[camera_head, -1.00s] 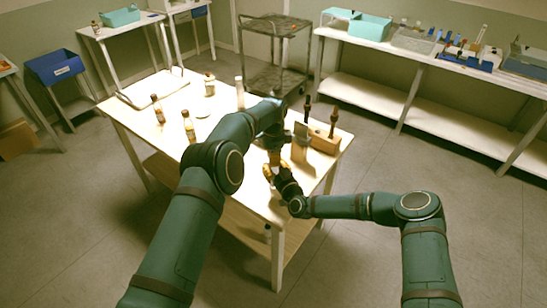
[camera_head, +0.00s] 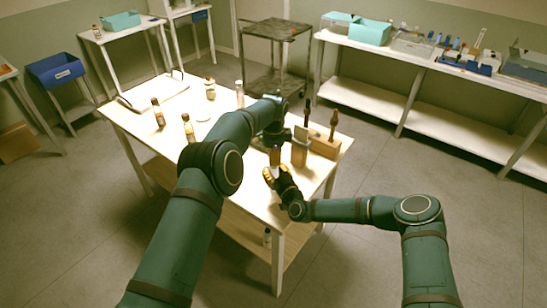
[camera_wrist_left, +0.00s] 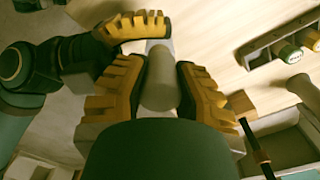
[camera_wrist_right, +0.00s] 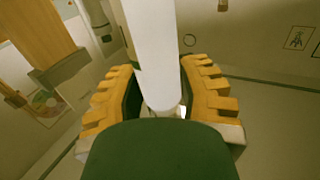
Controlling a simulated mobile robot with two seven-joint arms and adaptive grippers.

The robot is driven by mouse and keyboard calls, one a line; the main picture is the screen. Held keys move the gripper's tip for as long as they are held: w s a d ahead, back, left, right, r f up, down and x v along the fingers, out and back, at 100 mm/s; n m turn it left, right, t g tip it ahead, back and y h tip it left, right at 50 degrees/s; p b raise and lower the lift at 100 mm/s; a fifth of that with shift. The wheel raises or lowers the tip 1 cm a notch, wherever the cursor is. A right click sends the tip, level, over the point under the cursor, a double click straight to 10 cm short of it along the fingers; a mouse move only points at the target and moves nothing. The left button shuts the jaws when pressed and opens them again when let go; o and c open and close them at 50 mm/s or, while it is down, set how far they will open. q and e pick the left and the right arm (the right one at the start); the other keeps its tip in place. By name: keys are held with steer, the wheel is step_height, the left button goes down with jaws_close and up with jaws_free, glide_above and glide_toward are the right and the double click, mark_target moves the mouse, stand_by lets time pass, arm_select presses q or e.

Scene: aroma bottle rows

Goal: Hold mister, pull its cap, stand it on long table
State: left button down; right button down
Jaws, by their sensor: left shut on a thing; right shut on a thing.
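The mister is a slim pale cylinder (camera_wrist_right: 152,45), seen close in the right wrist view between the fingers of my right gripper (camera_wrist_right: 165,100). In the left wrist view a grey-beige cylinder, apparently its cap (camera_wrist_left: 159,82), is between the fingers of my left gripper (camera_wrist_left: 158,90). My right gripper's yellow finger (camera_wrist_left: 135,26) shows just beyond it. In the head view my left gripper (camera_head: 274,148) is directly above my right gripper (camera_head: 270,174), over the near right part of the pale table (camera_head: 222,105). I cannot tell whether cap and body are apart.
Brown bottles (camera_head: 189,129) and a white bottle (camera_head: 240,95) stand on the pale table. A wooden block (camera_head: 325,146) with dark-handled tools is close right of the grippers. A long white table (camera_head: 400,58) with bins and racks is at back right. A dark cart (camera_head: 275,28) is behind.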

arm_select(q)
steer(key=shift+r, duration=2)
arm_select(e)
steer(key=c, duration=0.5)
jaws_free()
steer(key=shift+c, duration=0.2)
steer(key=v, duration=1.2)
